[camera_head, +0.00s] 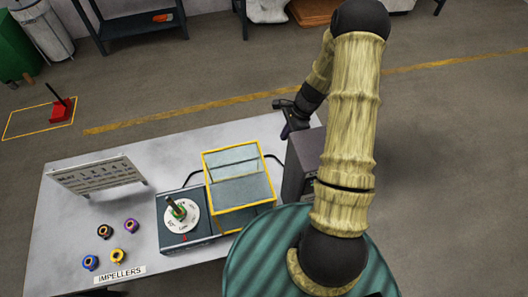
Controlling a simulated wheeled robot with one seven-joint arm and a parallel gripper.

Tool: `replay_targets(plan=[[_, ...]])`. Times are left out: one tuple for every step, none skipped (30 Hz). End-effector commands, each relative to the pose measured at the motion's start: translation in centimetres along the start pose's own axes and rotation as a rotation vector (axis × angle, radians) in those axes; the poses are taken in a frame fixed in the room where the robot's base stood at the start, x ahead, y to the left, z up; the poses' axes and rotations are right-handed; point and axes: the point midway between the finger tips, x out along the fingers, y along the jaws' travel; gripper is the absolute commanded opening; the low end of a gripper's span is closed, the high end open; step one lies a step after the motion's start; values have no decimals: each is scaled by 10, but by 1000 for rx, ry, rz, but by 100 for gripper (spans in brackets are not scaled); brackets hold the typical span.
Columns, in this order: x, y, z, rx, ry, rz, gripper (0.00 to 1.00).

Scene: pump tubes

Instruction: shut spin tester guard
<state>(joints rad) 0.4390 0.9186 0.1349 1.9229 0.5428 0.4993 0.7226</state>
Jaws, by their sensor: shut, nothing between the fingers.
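The spin tester (172,234) is a dark blue-grey box on the table, with a white dial plate and a green part on a spindle on top. Its guard (204,169) is a yellow-framed box with clear panels. It stands to the right of the dial, swung off it, so the dial and spindle are uncovered. My gripper (285,134) is beyond and to the right of the guard, apart from it. Its fingers are dark and small in this view; they are shut and empty.
A grey box (298,165) stands right of the guard, partly behind my arm. A selection board (97,174) and several coloured impellers (117,256) are on the table's left, by an IMPELLERS label (120,275). The table (170,155) is bare behind the tester.

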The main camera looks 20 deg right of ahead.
Motion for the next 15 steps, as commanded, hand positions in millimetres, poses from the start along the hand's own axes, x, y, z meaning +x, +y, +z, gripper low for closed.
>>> replay_targets(plan=[[3,0,1,-1,-1,1,0],[5,0,1,-1,-2,2,0],[9,0,1,-1,-3,3,0],[12,1,1,-1,-3,3,0],[15,0,1,-1,-2,3,0],[21,1,2,-1,-3,4,0],[25,1,2,-1,-3,4,0],[29,1,2,-1,-2,4,0],[35,1,2,-2,-3,5,0],[39,1,2,-3,-2,5,0],[43,1,3,-3,-3,6,0],[49,1,3,-4,-3,5,0],[53,1,3,-4,-2,5,0],[57,1,3,-4,-2,5,0],[63,1,3,-5,-3,6,0]])
